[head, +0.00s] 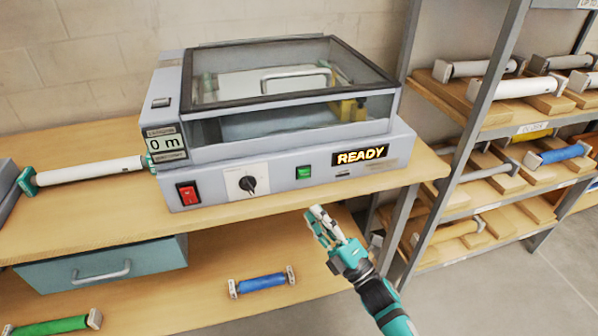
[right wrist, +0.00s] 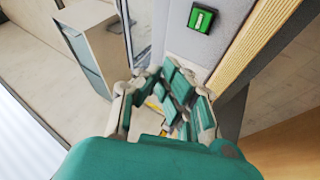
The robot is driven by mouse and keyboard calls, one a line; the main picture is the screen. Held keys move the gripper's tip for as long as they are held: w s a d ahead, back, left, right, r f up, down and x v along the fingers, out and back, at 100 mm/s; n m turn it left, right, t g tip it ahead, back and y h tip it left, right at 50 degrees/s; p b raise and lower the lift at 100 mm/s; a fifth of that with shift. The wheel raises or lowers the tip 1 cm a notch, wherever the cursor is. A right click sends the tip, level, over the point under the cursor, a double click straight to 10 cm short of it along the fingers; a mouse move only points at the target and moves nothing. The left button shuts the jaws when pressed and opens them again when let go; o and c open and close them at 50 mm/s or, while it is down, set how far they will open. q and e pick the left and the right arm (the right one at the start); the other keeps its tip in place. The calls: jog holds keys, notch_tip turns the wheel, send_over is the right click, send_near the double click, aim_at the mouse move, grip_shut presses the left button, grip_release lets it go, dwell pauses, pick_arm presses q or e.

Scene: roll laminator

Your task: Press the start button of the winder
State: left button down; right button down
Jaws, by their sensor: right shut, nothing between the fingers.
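The winder (head: 290,110) is a grey machine with a clear lid, standing on the wooden bench. Its front panel carries a green button (head: 303,172), a black rotary knob (head: 248,184), a red switch (head: 188,194) and a lit display (head: 360,156) reading "READY". A small counter (head: 165,144) reads "0 m". My right gripper (head: 318,215) is shut and empty, in front of the bench edge, below and slightly right of the green button, apart from it. In the right wrist view the green button (right wrist: 201,18) shows beyond the fingers (right wrist: 172,95). My left gripper is not in view.
The bench (head: 70,215) has a drawer (head: 105,264) under its left part. A white roll (head: 90,171) lies left of the winder. A blue roll (head: 262,283) and a green roll (head: 50,325) lie on the lower shelf. A rack (head: 490,120) with several rolls stands at right.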

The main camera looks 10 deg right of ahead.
jog(key=shift+s+r, duration=0.1)
jog(key=shift+r, duration=0.25)
jog(key=b, duration=0.4)
send_near(304, 174)
jog(key=shift+w+a+r, duration=0.85)
jog(key=shift+a+r, duration=0.1)
jog(key=shift+a, duration=0.2)
jog(key=shift+w+a+r, duration=0.9)
jog(key=shift+a+r, duration=0.05)
jog(key=shift+a, duration=0.25)
jog(key=shift+w, duration=0.1)
jog(key=shift+w, duration=0.35)
